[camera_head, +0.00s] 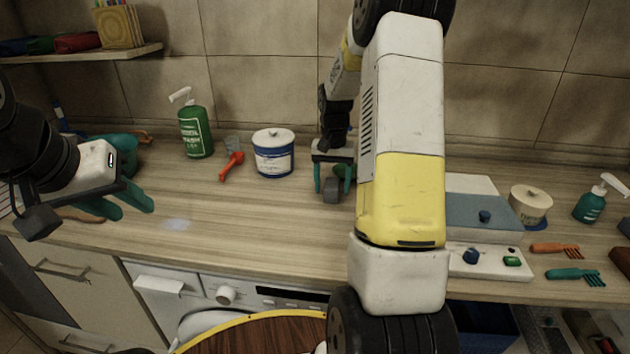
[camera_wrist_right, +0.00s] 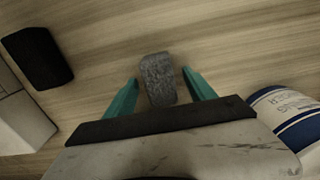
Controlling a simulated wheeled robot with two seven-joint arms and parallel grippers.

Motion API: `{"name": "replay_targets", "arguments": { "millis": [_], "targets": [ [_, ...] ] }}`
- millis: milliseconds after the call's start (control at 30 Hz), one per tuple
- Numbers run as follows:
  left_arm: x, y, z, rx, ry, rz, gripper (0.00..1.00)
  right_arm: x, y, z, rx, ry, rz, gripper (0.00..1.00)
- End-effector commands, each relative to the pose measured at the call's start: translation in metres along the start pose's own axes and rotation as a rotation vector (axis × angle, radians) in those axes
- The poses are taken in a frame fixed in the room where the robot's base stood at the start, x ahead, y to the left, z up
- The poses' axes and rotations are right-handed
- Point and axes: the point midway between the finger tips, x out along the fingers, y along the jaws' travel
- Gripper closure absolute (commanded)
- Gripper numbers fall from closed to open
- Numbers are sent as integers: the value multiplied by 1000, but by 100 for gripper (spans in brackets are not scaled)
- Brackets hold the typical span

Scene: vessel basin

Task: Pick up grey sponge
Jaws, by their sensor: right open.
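The grey sponge (camera_wrist_right: 157,78) lies on the wooden counter in the right wrist view, its long side running away from the gripper. My right gripper (camera_wrist_right: 160,77) is open, with one teal finger on each side of the sponge and a small gap to each. My left gripper (camera_head: 137,212) is open and empty above the counter's left front.
A blue-white lidded tub (camera_head: 273,155) is near the right gripper and also shows in the wrist view (camera_wrist_right: 285,115). A dark block (camera_wrist_right: 38,57) lies left of the sponge. The left-centre counter is clear.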

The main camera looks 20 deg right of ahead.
Motion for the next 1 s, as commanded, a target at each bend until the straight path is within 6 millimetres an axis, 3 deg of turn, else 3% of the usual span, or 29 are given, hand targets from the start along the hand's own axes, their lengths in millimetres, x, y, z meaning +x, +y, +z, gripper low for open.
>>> {"name": "replay_targets", "arguments": {
  "millis": [233, 500, 567, 833, 1000],
  "targets": [
    [0, 0, 0, 0, 0, 0, 64, 2, 0, 0, 1, 1, 0, 38],
    [0, 0, 0, 0, 0, 0, 64, 1, 0, 0, 1, 0, 0, 91],
    [0, 0, 0, 0, 0, 0, 64, 1, 0, 0, 1, 0, 0, 100],
    [0, 0, 0, 0, 0, 0, 64, 0, 0, 0, 1, 1, 0, 100],
    [0, 0, 0, 0, 0, 0, 64, -11, 0, 0, 1, 1, -1, 100]
  ]
}}
